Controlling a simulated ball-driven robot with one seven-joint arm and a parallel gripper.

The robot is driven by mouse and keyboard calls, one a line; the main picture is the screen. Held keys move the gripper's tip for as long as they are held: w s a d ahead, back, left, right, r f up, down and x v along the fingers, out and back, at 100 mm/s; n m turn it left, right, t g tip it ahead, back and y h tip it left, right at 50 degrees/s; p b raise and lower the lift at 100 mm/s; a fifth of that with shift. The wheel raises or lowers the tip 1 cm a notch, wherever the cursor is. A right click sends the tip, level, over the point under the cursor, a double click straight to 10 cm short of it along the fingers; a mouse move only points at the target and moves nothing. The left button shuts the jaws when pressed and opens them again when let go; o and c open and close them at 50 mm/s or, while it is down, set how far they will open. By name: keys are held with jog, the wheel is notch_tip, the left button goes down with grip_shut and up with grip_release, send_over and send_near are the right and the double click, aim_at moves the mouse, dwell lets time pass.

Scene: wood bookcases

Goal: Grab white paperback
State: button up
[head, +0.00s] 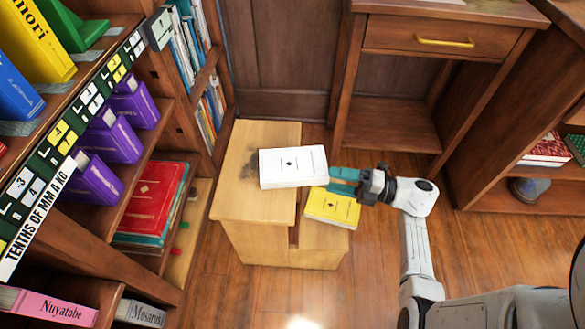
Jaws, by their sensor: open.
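The white paperback (293,166) lies flat on the light wooden step stool (240,200), its right end toward my gripper. My gripper (332,181) has teal fingers and comes in from the right, beside the book's right end. It is open. Its fingertips are close to the book's edge; I cannot tell whether they touch it or straddle it. A yellow book (332,208) lies on the lower step, below my gripper.
A bookcase with purple books (116,140) and red books (152,200) stands close on the left. A wooden desk with a drawer (418,36) stands behind, and another shelf (535,168) at right. Wooden floor (390,270) is clear in front.

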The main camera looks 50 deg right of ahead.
aim_at(313, 176)
jog(key=b+x, duration=0.1)
jog(key=x, duration=0.4)
jog(key=shift+w+a+f, duration=0.1)
jog(key=shift+w+a, duration=0.1)
jog(key=shift+w, duration=0.1)
jog(key=shift+w+a+b, duration=0.25)
jog(key=shift+w+b, duration=0.05)
jog(key=shift+w, duration=0.2)
jog(key=shift+c, duration=0.3)
grip_shut()
